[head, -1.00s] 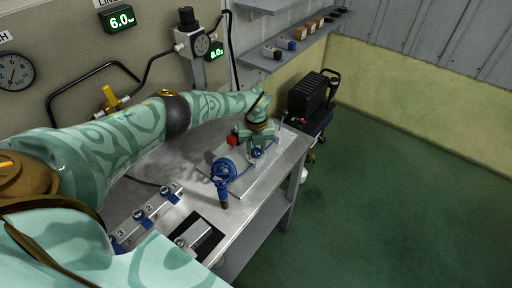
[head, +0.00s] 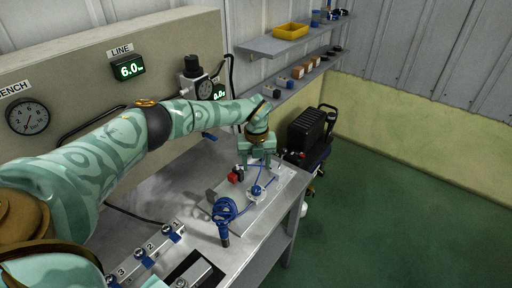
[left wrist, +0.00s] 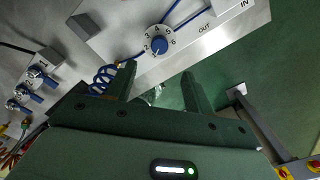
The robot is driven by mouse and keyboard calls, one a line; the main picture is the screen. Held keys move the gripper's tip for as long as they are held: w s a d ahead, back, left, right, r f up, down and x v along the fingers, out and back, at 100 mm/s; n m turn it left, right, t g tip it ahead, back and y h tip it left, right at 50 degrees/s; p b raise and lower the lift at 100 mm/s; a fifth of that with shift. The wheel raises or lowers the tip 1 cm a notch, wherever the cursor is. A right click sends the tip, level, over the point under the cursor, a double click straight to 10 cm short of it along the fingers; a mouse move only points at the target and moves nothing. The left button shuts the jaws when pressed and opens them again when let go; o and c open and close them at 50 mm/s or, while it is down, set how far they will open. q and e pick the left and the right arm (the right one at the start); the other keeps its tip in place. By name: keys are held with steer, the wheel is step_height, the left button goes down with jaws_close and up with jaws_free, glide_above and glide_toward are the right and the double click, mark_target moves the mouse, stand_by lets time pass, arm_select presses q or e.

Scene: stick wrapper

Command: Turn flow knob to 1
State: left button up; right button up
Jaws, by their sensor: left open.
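The flow knob (head: 256,190) is a small blue knob on a grey plate (head: 222,186) on the bench. My right gripper is not in view.
Numbered blue valves (head: 152,254) stand at the bench's near left. A black machine (head: 311,130) stands beyond the bench's right end. The floor at right is clear.

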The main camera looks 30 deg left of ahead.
arm_select(q)
step_height(320, 180, up, 6)
steer(key=shift+f, duration=0.2)
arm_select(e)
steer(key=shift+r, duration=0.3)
arm_select(q)
steer(key=shift+f, duration=0.1)
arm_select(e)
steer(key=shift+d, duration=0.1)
